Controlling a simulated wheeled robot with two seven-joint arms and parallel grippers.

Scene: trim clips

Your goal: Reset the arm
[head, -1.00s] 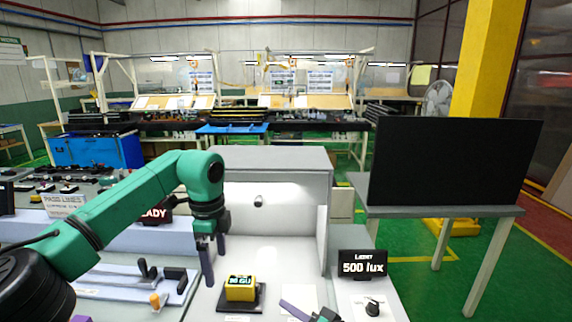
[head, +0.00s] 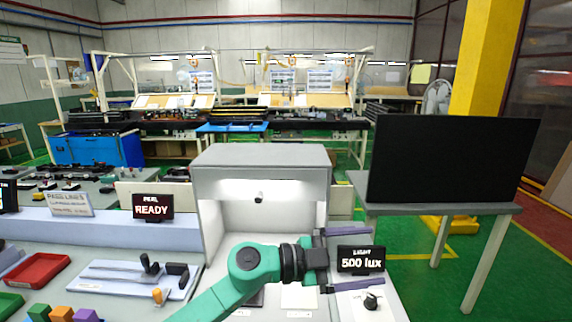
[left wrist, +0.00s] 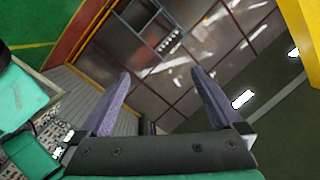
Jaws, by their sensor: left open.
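My left arm comes in from the bottom of the head view and bends to the right in front of the light booth (head: 212,215). My left gripper (head: 374,257) points right, with its two fingers apart above and below the 500 lux sign (head: 348,262) as seen from the head. In the left wrist view the gripper (left wrist: 160,75) is open, with nothing between its purple-grey fingers. That view looks past them at the floor, walls and windows. My right gripper is not in view. The arm hides the yellow meter's place in front of the booth.
A tray with black handled parts (head: 130,280) lies at the left. A red bin (head: 38,270) and several coloured blocks (head: 62,314) are farther left. A READY sign (head: 152,207) stands behind. A black dial (head: 371,301) sits below the gripper, and a large black screen (head: 450,160) stands right.

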